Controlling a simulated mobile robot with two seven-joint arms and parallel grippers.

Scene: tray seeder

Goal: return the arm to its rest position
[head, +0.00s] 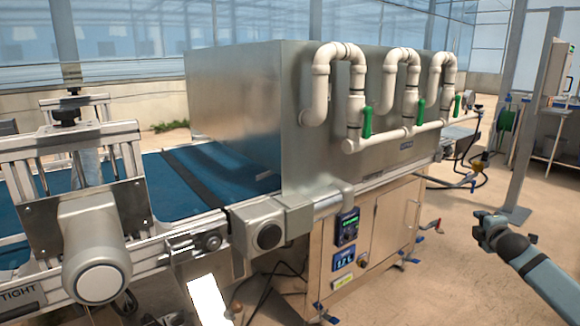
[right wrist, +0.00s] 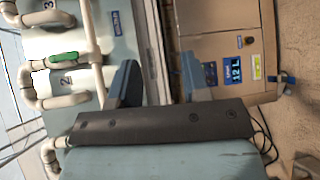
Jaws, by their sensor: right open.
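My right arm enters the head view from the lower right, and its gripper (head: 479,228) is held in the air over the floor, right of the metal machine (head: 235,110). In the right wrist view, the two dark fingers of the right gripper (right wrist: 158,78) stand apart with nothing between them. Beyond them are the machine's side and cabinet. The gripper appears clear of the machine. My left arm and gripper are not in view.
White pipes (head: 320,85) with green valve handles (head: 367,122) stick out from the machine's side. A cabinet (head: 392,215) with a blue display (head: 343,258) stands below. A blue conveyor belt (head: 185,200) runs at left. A grey post (head: 535,110) stands at right, with open floor before it.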

